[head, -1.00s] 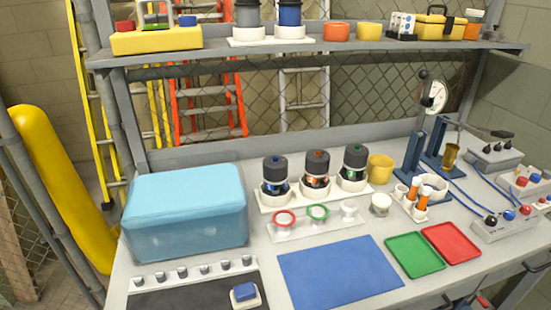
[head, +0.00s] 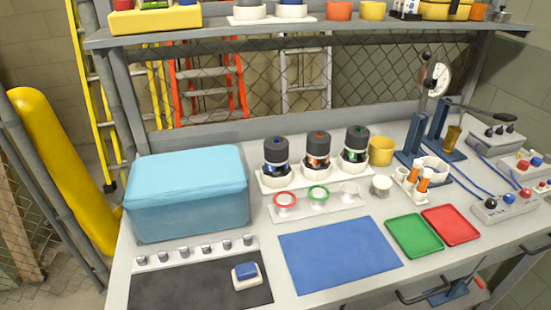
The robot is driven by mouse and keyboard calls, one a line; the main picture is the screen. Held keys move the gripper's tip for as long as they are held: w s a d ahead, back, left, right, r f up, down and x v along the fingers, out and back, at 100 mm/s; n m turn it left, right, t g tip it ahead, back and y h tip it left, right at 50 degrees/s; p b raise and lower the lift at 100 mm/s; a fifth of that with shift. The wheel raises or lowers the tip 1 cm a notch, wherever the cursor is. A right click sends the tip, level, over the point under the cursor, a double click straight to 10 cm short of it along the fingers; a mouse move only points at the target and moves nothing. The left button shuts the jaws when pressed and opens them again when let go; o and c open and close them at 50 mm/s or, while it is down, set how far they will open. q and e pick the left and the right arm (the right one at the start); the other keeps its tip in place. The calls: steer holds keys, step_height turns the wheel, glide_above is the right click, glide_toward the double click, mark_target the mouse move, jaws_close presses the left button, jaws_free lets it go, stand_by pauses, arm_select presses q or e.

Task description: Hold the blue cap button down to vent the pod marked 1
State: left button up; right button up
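Three pods with dark caps stand upright in a white rack (head: 262,183) at the back middle of the bench. The left pod (head: 275,150) has a small blue button (head: 278,140) on its cap and blue parts inside. The middle pod (head: 317,145) has a red-orange button, and the right pod (head: 355,138) a green one. I cannot read a number on any pod. Neither of my grippers is in view, and nothing touches the pods.
A large blue-lidded box (head: 188,195) stands left of the pods. A white stand with red and green rings (head: 285,198) is in front of them, a yellow cup (head: 381,151) to the right. The blue mat (head: 340,255) is bare.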

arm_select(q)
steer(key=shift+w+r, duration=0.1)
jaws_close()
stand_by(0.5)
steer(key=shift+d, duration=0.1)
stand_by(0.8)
